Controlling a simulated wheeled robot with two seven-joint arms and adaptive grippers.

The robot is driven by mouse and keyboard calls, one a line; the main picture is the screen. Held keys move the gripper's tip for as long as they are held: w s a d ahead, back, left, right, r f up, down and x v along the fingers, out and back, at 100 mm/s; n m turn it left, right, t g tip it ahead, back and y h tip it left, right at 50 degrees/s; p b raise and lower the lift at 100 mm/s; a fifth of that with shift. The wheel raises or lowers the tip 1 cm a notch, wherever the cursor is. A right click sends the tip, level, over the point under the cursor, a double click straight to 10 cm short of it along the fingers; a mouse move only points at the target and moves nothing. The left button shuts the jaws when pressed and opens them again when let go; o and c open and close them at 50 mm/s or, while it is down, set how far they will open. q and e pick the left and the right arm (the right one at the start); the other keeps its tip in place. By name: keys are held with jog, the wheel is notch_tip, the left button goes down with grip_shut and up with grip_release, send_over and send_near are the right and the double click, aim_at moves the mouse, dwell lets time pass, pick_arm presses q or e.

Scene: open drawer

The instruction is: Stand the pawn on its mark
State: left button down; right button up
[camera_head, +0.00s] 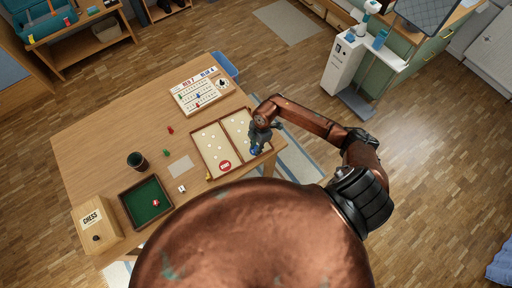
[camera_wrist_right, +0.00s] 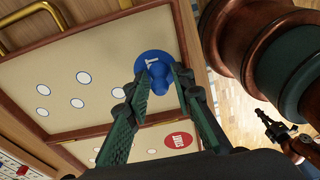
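The blue pawn (camera_wrist_right: 161,77) is between the two fingers of my right gripper (camera_wrist_right: 163,82) in the wrist view, with both fingers close against its sides. It is over a round blue mark (camera_wrist_right: 141,62) with white lettering near the board's end. I cannot tell whether its base touches the mark. In the head view the pawn (camera_head: 256,151) shows as a small blue shape below my right gripper (camera_head: 258,143), at the right part of the hinged wooden game board (camera_head: 211,146). A red disc with white lettering (camera_wrist_right: 178,141) lies on the board's other half. My left gripper is not in view.
A green-lined tray (camera_head: 139,201) with a red die, a dark cup (camera_head: 136,161), a chess box (camera_head: 93,225) and a white scoreboard (camera_head: 199,92) are on the table. Small red and green pieces lie left of the board. Bare tabletop is free at the left.

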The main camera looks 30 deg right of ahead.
jog(key=shift+r, duration=0.1)
notch_tip(320, 180, up, 12)
jog(key=d, duration=0.1)
jog(key=shift+d, duration=0.4)
